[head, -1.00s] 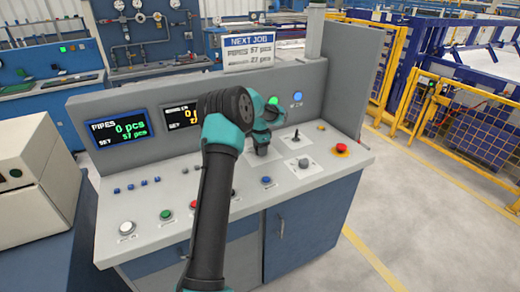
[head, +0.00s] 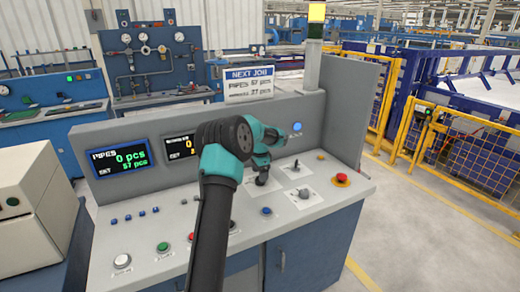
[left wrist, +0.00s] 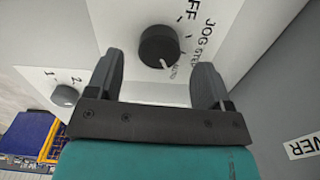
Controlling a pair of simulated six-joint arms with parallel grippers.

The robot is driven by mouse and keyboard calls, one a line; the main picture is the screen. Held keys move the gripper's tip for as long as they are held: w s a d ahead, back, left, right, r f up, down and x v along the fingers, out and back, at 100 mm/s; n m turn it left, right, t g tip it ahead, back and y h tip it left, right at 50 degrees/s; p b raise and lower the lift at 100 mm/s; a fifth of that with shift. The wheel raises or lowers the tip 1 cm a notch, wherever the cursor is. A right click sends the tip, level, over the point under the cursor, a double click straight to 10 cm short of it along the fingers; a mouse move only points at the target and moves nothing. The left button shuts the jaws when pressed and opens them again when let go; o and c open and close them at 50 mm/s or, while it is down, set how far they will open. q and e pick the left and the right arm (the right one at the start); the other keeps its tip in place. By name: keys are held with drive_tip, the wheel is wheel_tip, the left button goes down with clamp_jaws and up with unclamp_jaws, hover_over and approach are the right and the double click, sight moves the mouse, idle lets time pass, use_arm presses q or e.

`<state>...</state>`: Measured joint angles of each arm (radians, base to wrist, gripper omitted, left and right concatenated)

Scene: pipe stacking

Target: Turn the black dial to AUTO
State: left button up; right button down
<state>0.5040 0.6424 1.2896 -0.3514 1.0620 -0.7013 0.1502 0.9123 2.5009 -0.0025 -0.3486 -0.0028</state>
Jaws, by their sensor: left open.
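The black dial (left wrist: 158,46) shows in the left wrist view on a white plate, with OFF, JOG, STEP and what looks like AUTO lettered around its right and lower side. Its white mark is at the lower edge and points at or close to the AUTO lettering. My left gripper (left wrist: 156,80) is open, its two fingers apart on either side below the dial, with nothing between them. In the head view my left gripper (head: 262,178) is down close to the console top and hides the dial. My right gripper is not in view.
The grey console (head: 335,208) carries a joystick (head: 296,166), a grey knob (head: 304,193) and a red emergency button (head: 341,180) right of the gripper. A grey knob marked 1 and 2 (left wrist: 65,95) is left of the dial in the wrist view. Several buttons line the front.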

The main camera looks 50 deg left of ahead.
use_arm(q)
wheel_tip(320, 180, up, 14)
idle(0.4)
idle(0.3)
